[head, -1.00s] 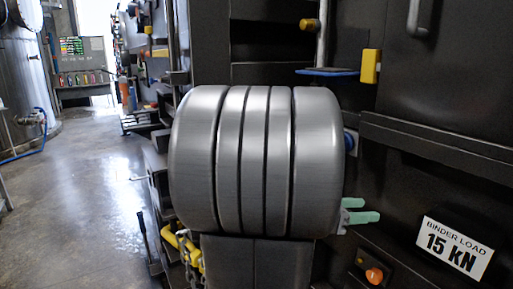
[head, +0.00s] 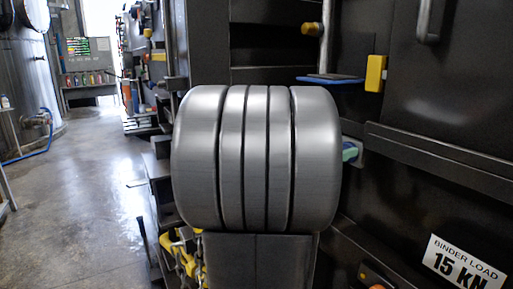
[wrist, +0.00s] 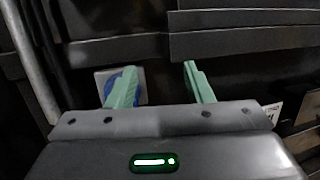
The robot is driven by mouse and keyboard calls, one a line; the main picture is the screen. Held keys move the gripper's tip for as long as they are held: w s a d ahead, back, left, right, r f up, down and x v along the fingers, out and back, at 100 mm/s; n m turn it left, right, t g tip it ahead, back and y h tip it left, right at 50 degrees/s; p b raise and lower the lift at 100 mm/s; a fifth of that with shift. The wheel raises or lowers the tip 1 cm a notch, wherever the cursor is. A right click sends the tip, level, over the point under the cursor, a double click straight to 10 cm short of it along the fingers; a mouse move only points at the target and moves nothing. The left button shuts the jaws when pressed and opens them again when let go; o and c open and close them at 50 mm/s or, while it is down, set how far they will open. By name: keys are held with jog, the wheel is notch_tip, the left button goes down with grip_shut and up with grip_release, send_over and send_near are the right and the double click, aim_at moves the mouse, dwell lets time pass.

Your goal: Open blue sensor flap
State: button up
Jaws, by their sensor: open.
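A round blue part on a pale square plate (wrist: 102,84) is on the dark machine front in the wrist view. My gripper (wrist: 160,68) is open, with two green fingers spread apart and nothing between them. The left finger overlaps the blue part, covering its middle; I cannot tell if they touch. In the head view my gripper (head: 350,151) shows only as a green fingertip beside the plate, the rest hidden behind my grey arm. A thin blue panel (head: 330,79) sticks out flat higher up. I cannot tell which blue part is the flap.
A yellow block (head: 375,73) and a vertical handle (head: 428,20) are on the machine front. A ledge (head: 440,158) runs below the handle. A white binder load sign (head: 463,265) is at lower right. Yellow parts with a chain (head: 180,250) hang at lower left. Open floor (head: 85,190) lies left.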

jog(key=shift+w+a+r, duration=0.1)
jog(key=shift+w+r, duration=0.1)
jog(key=shift+r, duration=0.25)
jog(key=shift+w+a+r, duration=0.1)
jog(key=shift+w+r, duration=0.1)
jog(key=shift+r, duration=0.2)
jog(key=shift+f, duration=0.1)
